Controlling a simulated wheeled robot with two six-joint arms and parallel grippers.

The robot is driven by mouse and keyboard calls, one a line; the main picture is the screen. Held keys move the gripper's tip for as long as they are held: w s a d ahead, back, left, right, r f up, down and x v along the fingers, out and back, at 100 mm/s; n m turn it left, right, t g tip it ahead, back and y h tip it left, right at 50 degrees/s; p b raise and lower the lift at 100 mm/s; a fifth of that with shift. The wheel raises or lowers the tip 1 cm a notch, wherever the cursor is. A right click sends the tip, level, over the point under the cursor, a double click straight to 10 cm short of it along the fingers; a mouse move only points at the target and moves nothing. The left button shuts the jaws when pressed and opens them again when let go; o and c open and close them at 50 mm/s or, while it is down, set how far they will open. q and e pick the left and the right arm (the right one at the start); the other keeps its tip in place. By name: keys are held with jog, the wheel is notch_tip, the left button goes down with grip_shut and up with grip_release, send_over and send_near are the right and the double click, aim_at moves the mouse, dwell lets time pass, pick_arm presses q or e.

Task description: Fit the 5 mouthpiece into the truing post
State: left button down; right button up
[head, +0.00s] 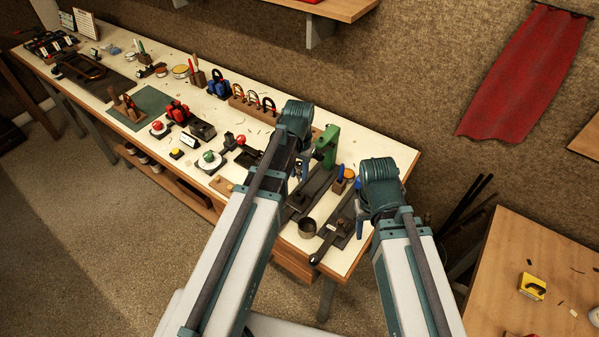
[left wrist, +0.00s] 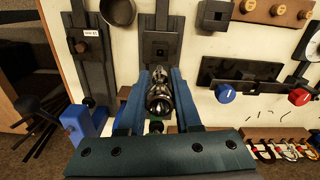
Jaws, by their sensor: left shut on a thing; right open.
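My left gripper (head: 300,168) is over the right end of the long bench. In the left wrist view, its two blue fingers (left wrist: 160,100) are shut on a shiny dark metal mouthpiece (left wrist: 159,98); no number is readable on it. Just beyond the mouthpiece is a dark square plate with a small raised centre (left wrist: 160,46) on a dark bar, perhaps the truing post; I cannot tell for certain. The mouthpiece looks apart from that centre. My right gripper (head: 359,218) is open and empty near the bench's right edge.
A second dark bar with a small white label (left wrist: 91,32) lies alongside. A round metal cup (head: 307,227) stands near the front edge. A green press (head: 327,146) stands behind, near a blue-handled tool. Several horn parts and tools crowd the bench to the left.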

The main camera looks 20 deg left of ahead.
aim_at(299, 164)
pick_arm(q)
jog(key=shift+f+b, duration=2.85)
jog(key=shift+f, duration=0.1)
pick_arm(e)
jog(key=shift+f, duration=2.95)
pick_arm(q)
jog(key=shift+f+b, duration=1.55)
jog(key=shift+b, duration=0.05)
pick_arm(e)
jog(key=shift+f, duration=1.6)
pick_arm(q)
jog(key=c, duration=0.5)
grip_release()
pick_arm(e)
jog(key=shift+r, duration=0.1)
pick_arm(q)
jog(key=shift+r, duration=0.15)
notch_tip(299, 164, up, 14)
jog(key=p, duration=1.4)
pick_arm(e)
notch_tip(299, 164, up, 14)
pick_arm(q)
jog(key=shift+f, duration=0.2)
